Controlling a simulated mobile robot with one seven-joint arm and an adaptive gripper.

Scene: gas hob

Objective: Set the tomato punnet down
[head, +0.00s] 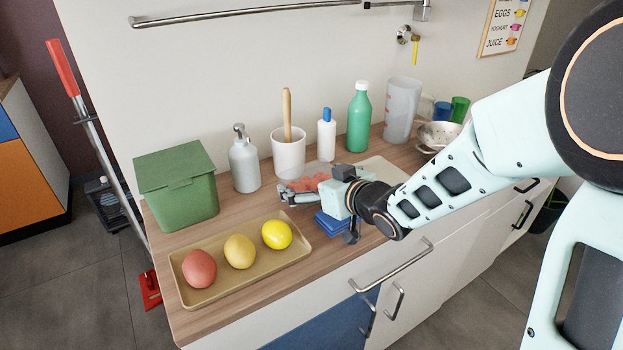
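The tomato punnet (307,184) shows as a small reddish patch at the middle of the counter, in front of the white crock. My gripper (299,193) reaches in from the right and is shut on it, with a grey finger along its near side. The far finger and much of the punnet are hidden. I cannot tell whether the punnet's underside touches the counter. A folded blue cloth (331,224) lies just below the gripper, partly covered by it.
A tan tray (215,290) with three fruits is at the front left, a green bin (177,187) behind it. A soap dispenser (243,163), the crock (289,155), a white bottle (326,140), a green bottle (359,122) and a pale board (383,171) stand or lie behind.

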